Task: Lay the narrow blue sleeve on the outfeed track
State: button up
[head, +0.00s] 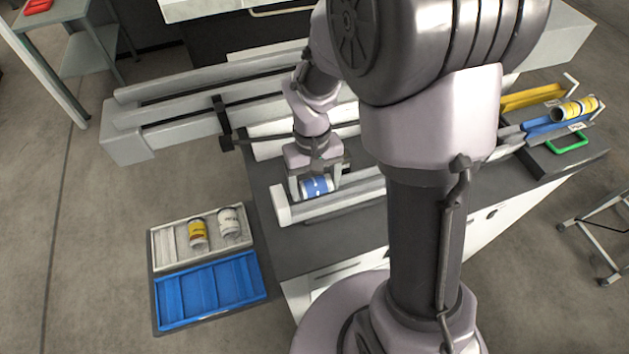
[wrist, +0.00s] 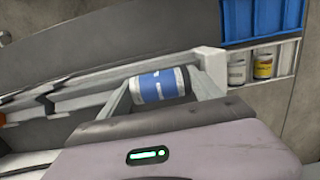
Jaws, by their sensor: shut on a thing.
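The blue sleeve (head: 317,187) with pale ends lies on its side between the fingers of my gripper (head: 316,184). My gripper is shut on it, one finger at each end. In the wrist view the blue sleeve (wrist: 158,85) shows its label, between the two fingers (wrist: 163,90). It is at the left end of the front pale track (head: 352,198) on the dark bench, close to the end block (head: 281,205). I cannot tell whether it touches the track, or whether the track is marked as outfeed.
At the lower left, a pale tray (head: 172,247) holds a yellow sleeve (head: 197,233) and a white sleeve (head: 229,222). A blue tray (head: 209,287) beside it is empty. More rails (head: 180,130) run behind my gripper. A yellow-and-white sleeve (head: 575,108) lies at the far right.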

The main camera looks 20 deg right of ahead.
jog(key=o, duration=1.8)
jog(key=r+p, duration=0.3)
jog(key=r, duration=0.4)
jog(key=w+r+p, duration=0.1)
jog(key=r+p, duration=0.2)
jog(key=r, duration=0.5)
jog(key=r+p, duration=0.3)
jog(key=r, duration=0.5)
jog(key=shift+w+r+p, duration=0.15)
jog(key=shift+w+p, duration=0.15)
